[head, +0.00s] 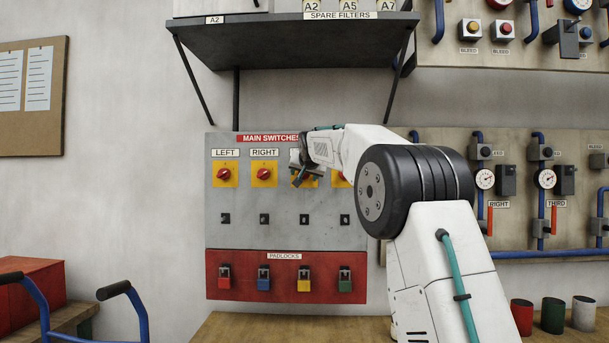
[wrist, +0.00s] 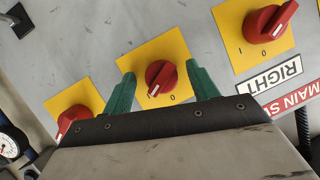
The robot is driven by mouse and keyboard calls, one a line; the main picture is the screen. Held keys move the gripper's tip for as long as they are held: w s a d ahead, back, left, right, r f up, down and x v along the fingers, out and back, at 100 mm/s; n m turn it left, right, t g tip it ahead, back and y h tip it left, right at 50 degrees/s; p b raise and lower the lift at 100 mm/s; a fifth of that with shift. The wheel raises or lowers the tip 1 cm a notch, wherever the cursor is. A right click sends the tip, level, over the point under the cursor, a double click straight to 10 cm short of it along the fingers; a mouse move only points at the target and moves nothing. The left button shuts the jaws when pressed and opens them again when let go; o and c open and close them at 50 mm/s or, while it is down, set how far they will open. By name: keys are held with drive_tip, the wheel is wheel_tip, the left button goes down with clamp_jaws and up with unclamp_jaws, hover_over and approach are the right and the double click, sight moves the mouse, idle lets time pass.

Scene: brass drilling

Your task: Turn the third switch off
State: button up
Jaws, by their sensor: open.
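The main switches board (head: 288,225) has a row of red rotary switches on yellow plates. The left switch (head: 225,174) and right switch (head: 264,173) show clearly. The third switch is mostly hidden behind my gripper (head: 302,175) in the head view. In the wrist view, my gripper (wrist: 160,70) is open, its green fingers on either side of the third switch's red knob (wrist: 160,76), apart from it. The knob's white mark points down-left, and a "0" shows to the right of it. I cannot tell whether the fingers touch the plate.
The right switch (wrist: 268,22) and the fourth switch (wrist: 73,119) flank the third in the wrist view. Below the switches hang several padlocks on a red strip (head: 285,256). A shelf (head: 290,45) juts out above the board. A valve panel (head: 520,225) stands to the right.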

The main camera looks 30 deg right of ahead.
drive_tip(key=c, duration=1)
drive_tip(key=n+g+h, duration=0.1)
drive_tip(key=n, duration=0.1)
drive_tip(key=n+h, duration=0.1)
drive_tip(key=shift+w+a+n+g, duration=0.1)
drive_tip(key=shift+n+g, duration=0.3)
drive_tip(key=n+g+h, duration=0.1)
drive_tip(key=n+h, duration=0.2)
drive_tip(key=shift+a+n, duration=0.1)
drive_tip(key=shift+n, duration=0.3)
drive_tip(key=shift+g, duration=0.3)
drive_tip(key=o, duration=1)
